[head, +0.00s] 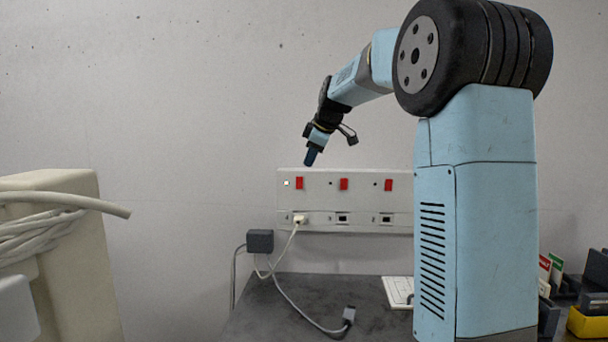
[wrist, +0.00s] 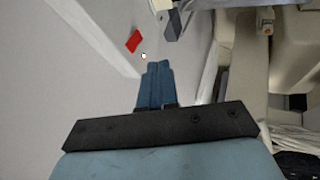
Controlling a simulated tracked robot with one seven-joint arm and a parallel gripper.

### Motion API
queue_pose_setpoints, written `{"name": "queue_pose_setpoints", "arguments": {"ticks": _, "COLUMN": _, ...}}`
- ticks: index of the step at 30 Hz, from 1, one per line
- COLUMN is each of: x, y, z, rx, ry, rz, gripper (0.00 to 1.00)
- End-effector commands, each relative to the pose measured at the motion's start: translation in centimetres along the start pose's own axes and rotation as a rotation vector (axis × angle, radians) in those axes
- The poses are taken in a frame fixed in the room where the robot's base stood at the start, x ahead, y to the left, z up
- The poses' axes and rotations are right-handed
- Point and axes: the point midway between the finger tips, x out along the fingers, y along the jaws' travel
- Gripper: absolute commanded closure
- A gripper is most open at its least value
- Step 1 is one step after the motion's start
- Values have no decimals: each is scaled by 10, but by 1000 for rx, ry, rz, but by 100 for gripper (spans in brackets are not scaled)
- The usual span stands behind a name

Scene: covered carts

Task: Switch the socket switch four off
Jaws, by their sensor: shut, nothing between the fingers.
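A white socket panel (head: 322,204) is fixed to the wall. It shows three red switches in the head view: left (head: 299,183), middle (head: 344,184) and right (head: 389,185). My arm column hides the panel's right end. No numbering is legible, so I cannot tell which is switch four. A small light (head: 286,183) glows beside the left switch; the other two indicators are dark. My gripper (head: 311,157) is shut and empty, pointing down just above the left part of the panel. In the wrist view, its closed fingers (wrist: 157,68) are near one red switch (wrist: 134,41) and a bright indicator (wrist: 143,56), apart from both.
A white plug (head: 300,219) sits in the left socket, its cable hanging to the dark tabletop (head: 290,300). A grey box (head: 260,241) is beside the panel. A pale cart with coiled cable (head: 40,228) stands at left. The wall above the panel is clear.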

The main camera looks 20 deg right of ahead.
Motion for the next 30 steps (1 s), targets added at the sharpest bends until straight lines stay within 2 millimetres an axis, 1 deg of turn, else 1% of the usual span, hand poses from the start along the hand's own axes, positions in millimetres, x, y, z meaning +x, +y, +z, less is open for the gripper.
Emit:
{"name": "queue_pose_setpoints", "arguments": {"ticks": 8, "x": 0, "y": 0, "z": 0, "rx": 1, "ry": -1, "rz": -2, "gripper": 100}}
{"name": "queue_pose_setpoints", "arguments": {"ticks": 11, "x": 4, "y": 0, "z": 0, "rx": 1, "ry": -1, "rz": -3, "gripper": 100}}
{"name": "queue_pose_setpoints", "arguments": {"ticks": 13, "x": 10, "y": 0, "z": 0, "rx": 1, "ry": -1, "rz": -3, "gripper": 100}}
{"name": "queue_pose_setpoints", "arguments": {"ticks": 17, "x": 30, "y": -1, "z": 0, "rx": 2, "ry": -2, "rz": -5, "gripper": 100}}
{"name": "queue_pose_setpoints", "arguments": {"ticks": 29, "x": 100, "y": -1, "z": 1, "rx": 2, "ry": -1, "rz": -5, "gripper": 100}}
{"name": "queue_pose_setpoints", "arguments": {"ticks": 30, "x": 105, "y": 2, "z": 1, "rx": 3, "ry": -1, "rz": -3, "gripper": 100}}
